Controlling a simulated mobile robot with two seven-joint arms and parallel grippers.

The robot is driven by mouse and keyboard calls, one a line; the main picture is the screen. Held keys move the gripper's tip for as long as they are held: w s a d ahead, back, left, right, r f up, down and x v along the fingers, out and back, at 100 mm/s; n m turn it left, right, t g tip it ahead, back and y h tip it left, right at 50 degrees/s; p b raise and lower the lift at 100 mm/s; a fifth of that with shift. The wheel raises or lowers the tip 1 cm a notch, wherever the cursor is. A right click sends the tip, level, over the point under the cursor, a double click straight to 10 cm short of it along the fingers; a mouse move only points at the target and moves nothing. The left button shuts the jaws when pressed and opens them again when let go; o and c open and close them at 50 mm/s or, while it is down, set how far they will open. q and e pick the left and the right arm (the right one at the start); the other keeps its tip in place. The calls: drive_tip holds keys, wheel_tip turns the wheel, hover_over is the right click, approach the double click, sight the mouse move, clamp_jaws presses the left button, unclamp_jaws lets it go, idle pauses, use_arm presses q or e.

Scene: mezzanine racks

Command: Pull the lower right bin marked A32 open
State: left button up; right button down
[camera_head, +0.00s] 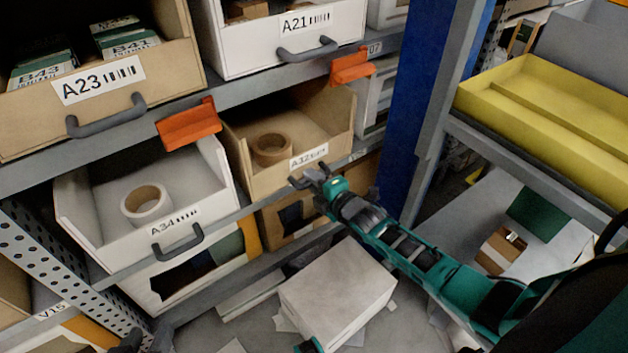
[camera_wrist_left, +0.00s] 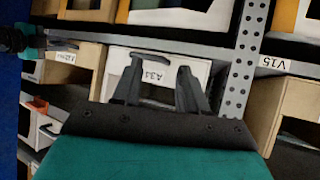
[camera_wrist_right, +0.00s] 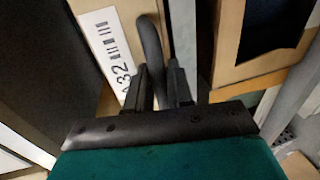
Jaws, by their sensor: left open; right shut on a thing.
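The bin marked A32 (camera_head: 238,165) is tan, with a brown tape roll (camera_head: 272,150) inside, on the lower shelf right of the white bin A34 (camera_head: 90,222). My right gripper (camera_head: 310,180) is at its front and shut on its dark handle (camera_wrist_right: 150,42). The right wrist view shows the handle between the fingers, beside the A32 label (camera_wrist_right: 108,50). My left gripper (camera_wrist_left: 158,88) is open and empty, facing bin A34's front and handle (camera_wrist_left: 152,58).
Bins A23 (camera_head: 150,60) and A21 (camera_head: 240,45) sit on the shelf above. Orange clips (camera_head: 188,124) hang on that shelf's edge. A pale box (camera_head: 335,290) lies below the rack. A blue post (camera_head: 400,100) and a yellow tray (camera_head: 540,105) stand to the right.

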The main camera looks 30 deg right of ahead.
use_arm(q)
wheel_tip(320, 180, up, 8)
drive_tip(key=a+p, duration=0.1)
drive_tip(key=p, duration=0.9)
drive_tip(key=shift+s+a+f, duration=0.2)
drive_tip(key=shift+s, duration=0.05)
use_arm(e)
drive_tip(key=f+v, duration=0.3)
drive_tip(key=v, duration=1.1)
drive_tip(key=s+f+v, duration=0.1)
drive_tip(key=f+v, duration=0.2)
drive_tip(key=v, duration=1.2)
drive_tip(key=shift+s, duration=0.35)
drive_tip(key=c, duration=1.2)
unclamp_jaws()
use_arm(q)
drive_tip(key=shift+s+a+f+y, duration=0.1)
drive_tip(key=shift+s+f+y, duration=0.05)
drive_tip(key=shift+y, duration=0.15)
use_arm(e)
drive_tip(key=shift+o, duration=0.2)
drive_tip(key=shift+d, duration=0.1)
